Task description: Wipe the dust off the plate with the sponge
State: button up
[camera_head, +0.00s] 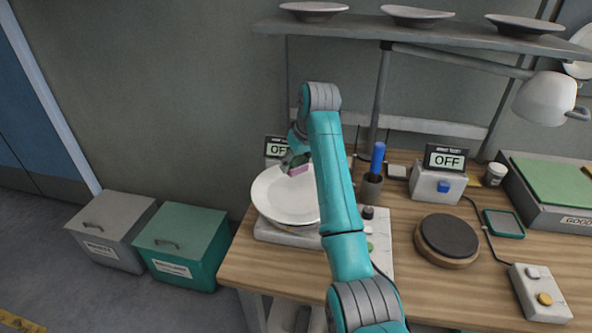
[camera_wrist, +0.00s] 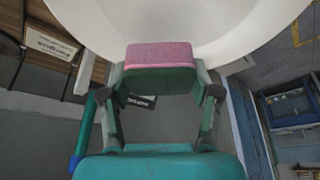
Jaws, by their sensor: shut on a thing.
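A white plate (camera_head: 282,200) rests on a device at the left end of the workbench, partly hidden behind my arm. In the wrist view the plate (camera_wrist: 245,30) fills the top of the picture. My gripper (camera_head: 296,163) is over the plate's far edge. It is shut on a pink and green sponge (camera_wrist: 160,56), whose pink side faces the plate. No dust can be made out on the plate.
A blue-handled tool in a dark holder (camera_head: 370,188) stands right of my arm. A box reading OFF (camera_head: 437,184), a round dark pad (camera_head: 448,238) and a button box (camera_head: 540,292) lie further right. A lamp (camera_head: 545,99) and a shelf (camera_head: 450,35) hang above. Two bins (camera_head: 182,246) stand on the floor, left.

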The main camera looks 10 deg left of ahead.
jog(key=shift+r, duration=1.9)
